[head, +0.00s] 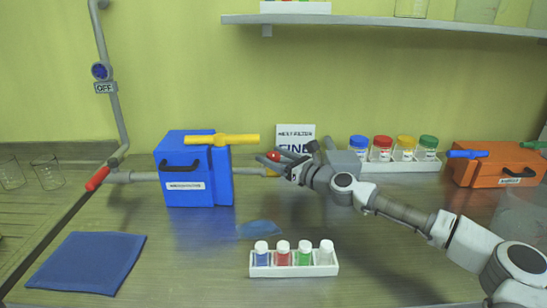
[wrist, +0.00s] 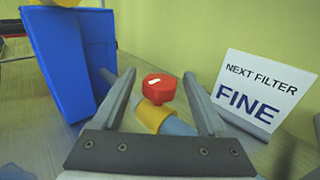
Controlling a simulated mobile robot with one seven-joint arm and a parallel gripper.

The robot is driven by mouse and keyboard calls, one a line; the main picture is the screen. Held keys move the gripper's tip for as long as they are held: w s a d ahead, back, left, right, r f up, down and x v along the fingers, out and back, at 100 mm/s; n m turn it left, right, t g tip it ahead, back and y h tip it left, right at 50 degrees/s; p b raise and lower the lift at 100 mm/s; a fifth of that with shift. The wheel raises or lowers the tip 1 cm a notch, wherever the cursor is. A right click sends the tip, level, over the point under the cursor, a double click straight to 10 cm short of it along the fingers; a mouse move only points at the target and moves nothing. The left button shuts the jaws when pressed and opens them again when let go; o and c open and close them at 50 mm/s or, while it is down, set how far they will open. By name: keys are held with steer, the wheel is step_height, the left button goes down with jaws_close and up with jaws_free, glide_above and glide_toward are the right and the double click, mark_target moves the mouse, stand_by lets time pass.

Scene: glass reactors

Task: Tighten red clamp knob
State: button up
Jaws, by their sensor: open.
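The red clamp knob (wrist: 159,88) sits on a yellow band (wrist: 150,117) around a grey pipe. In the wrist view it lies between my two open fingers and a little beyond them, with a gap on both sides. In the head view the red knob (head: 273,156) shows at the tips of my gripper (head: 272,160), right of the blue box. My gripper (wrist: 160,103) is open and holds nothing. Part of the pipe is hidden behind my gripper's palm.
The blue box (head: 184,187) with a yellow handle stands just left of my gripper. A "NEXT FILTER FINE" sign (wrist: 257,88) stands close on the right. Capped jars (head: 358,146) stand in a rack behind. A white vial rack (head: 293,270) stands in front.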

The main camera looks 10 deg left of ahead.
jaws_close()
stand_by(0.3)
steer(key=shift+s+m+t+h+p, duration=0.1)
steer(key=shift+m+t+h+p, duration=0.25)
steer(key=shift+t, duration=0.25)
steer(key=m+t+h, duration=0.3)
steer(key=shift+a, duration=0.1)
steer(key=m+t+h, duration=0.1)
steer(key=m+h, duration=0.1)
steer(key=m+t+h, duration=0.2)
steer(key=h, duration=0.1)
steer(key=shift+a+f+t+h+b, duration=0.1)
steer(key=shift+t+h+b, duration=0.15)
steer(key=shift+t+b, duration=0.1)
steer(key=m+h+b, duration=0.1)
steer(key=m+h, duration=0.2)
steer(key=h, duration=0.1)
steer(key=m+h+b, duration=0.2)
steer(key=m+h, duration=0.1)
steer(key=h, duration=0.2)
steer(key=shift+t, duration=0.35)
steer(key=shift+m+h+b, duration=0.6)
steer(key=shift+m+h, duration=0.25)
steer(key=shift+h, duration=0.55)
steer(key=shift+d+g+h, duration=0.2)
steer(key=shift+g+h, duration=0.1)
steer(key=shift+g, duration=0.1)
